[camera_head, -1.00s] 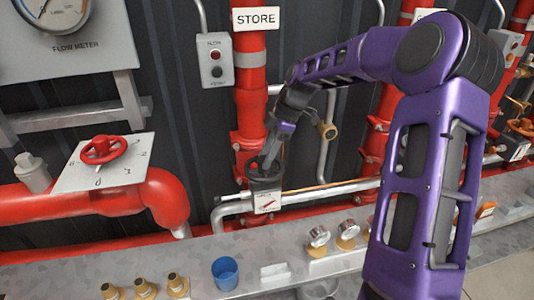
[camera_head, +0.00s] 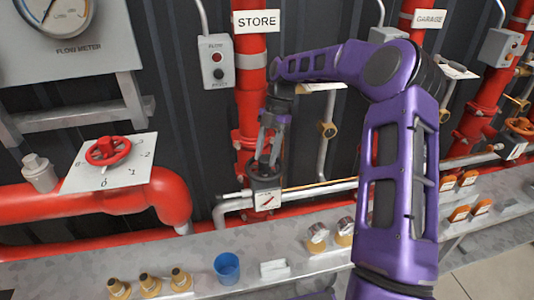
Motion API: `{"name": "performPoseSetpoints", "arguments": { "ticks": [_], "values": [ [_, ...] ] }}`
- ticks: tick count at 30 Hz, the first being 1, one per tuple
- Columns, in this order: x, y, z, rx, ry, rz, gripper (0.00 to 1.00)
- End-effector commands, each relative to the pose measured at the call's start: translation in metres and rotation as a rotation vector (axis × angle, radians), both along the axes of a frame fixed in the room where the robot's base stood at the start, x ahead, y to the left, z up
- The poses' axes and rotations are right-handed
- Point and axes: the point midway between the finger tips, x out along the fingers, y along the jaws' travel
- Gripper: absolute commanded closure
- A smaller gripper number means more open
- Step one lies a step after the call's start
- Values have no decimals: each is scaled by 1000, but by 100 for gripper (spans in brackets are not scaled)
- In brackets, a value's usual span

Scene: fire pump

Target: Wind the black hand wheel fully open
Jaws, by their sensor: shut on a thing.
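The black hand wheel (camera_head: 260,181) sits on the red STORE riser (camera_head: 249,105), just above a small white plate with a red mark (camera_head: 266,200). Only part of the wheel shows, as my gripper covers some of it. My gripper (camera_head: 267,172) reaches down from above, and its fingers are shut on the wheel. My purple arm comes in from the right. The wheel is small in this view, so I cannot tell how far it is turned.
A red hand wheel (camera_head: 108,151) on a numbered white plate is at the left. A grey metal shelf (camera_head: 206,262) runs below, with a blue cup (camera_head: 227,268) and several brass fittings (camera_head: 150,284). A button box (camera_head: 216,64) hangs beside the riser.

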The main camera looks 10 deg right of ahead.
Motion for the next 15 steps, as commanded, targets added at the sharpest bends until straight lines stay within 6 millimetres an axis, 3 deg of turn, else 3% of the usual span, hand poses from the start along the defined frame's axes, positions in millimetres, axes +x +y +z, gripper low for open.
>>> {"name": "performPoseSetpoints", "arguments": {
  "ticks": [9,15],
  "values": [
    [7,7,3,1,-16,496,100],
    [7,7,3,-2,-16,579,100]
  ]
}}
